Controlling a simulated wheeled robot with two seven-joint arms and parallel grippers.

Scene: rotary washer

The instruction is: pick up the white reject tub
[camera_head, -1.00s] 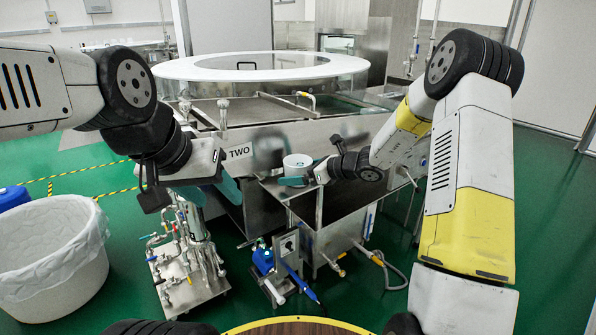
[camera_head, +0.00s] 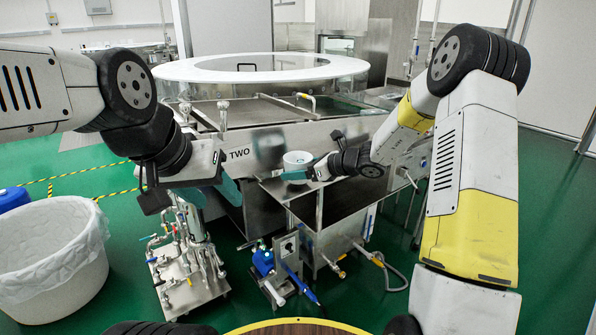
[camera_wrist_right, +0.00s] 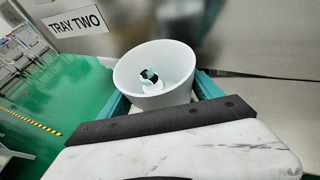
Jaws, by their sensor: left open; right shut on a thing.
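The white reject tub (camera_head: 297,157) is a small round open-topped tub, held just above the steel side table in the head view. It also shows in the right wrist view (camera_wrist_right: 178,97), with a small white, teal and dark thing inside. My right gripper (camera_head: 295,177) is shut on the tub, with a teal finger on each side of it. The tub's underside is hidden, so its gap to the table cannot be told exactly. My left gripper (camera_head: 228,187) is open and empty, left of the tub, in front of the washer.
The steel side table (camera_head: 337,206) lies under my right gripper. The large washer with a white ring top (camera_head: 190,70) stands behind it. A lined white bin (camera_head: 50,250) stands at left, and a valve cart (camera_head: 190,275) stands at front left.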

